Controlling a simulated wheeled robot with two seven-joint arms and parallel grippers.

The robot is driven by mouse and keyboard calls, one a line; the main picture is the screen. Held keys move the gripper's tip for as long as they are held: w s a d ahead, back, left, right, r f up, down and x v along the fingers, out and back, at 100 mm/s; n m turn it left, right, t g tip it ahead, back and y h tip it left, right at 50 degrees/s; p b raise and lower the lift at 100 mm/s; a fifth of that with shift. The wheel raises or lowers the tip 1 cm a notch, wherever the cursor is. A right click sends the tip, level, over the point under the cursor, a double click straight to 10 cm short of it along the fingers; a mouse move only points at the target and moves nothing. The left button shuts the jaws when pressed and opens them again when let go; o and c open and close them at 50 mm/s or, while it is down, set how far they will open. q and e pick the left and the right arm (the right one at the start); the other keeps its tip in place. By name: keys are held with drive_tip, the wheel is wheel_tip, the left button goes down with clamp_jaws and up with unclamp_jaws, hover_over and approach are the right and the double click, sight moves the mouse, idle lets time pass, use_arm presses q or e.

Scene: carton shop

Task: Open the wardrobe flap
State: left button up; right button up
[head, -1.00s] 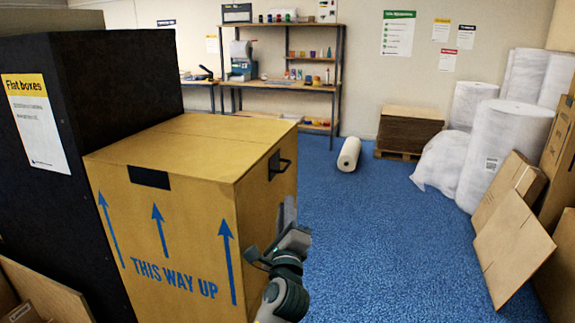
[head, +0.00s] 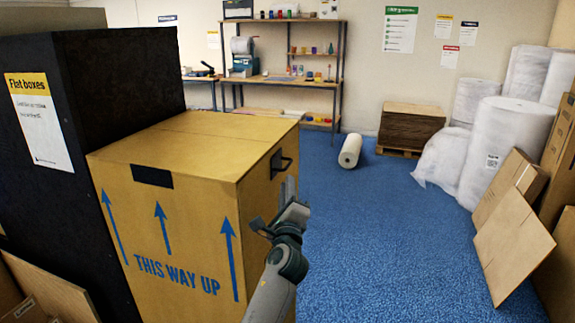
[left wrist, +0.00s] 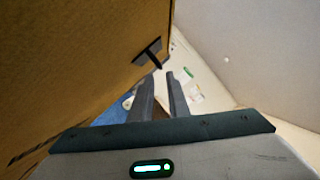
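The wardrobe carton (head: 190,215) is a tall brown box with blue arrows and "THIS WAY UP" on its front. Its top (head: 205,140) lies flat and looks closed. A black patch (head: 151,176) sits at the front upper edge. A black handle (head: 281,163) sticks out from the right side near the top; it also shows in the left wrist view (left wrist: 149,54). My left gripper (head: 286,190) is beside that right side, just below the handle. In the left wrist view its fingers (left wrist: 160,85) are apart with nothing between them. My right gripper is not seen.
A black "Flat boxes" cabinet (head: 120,90) stands left of the carton. Flat cardboard (head: 513,245) and white wrap rolls (head: 505,150) line the right. A white roll (head: 350,151) lies on the blue floor (head: 375,230), which is clear right of the carton.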

sight(288, 166)
use_arm(q)
drive_tip(key=x, duration=1)
drive_tip(key=shift+s, duration=0.1)
drive_tip(key=shift+c, duration=0.2)
clamp_jaws()
idle(1.1)
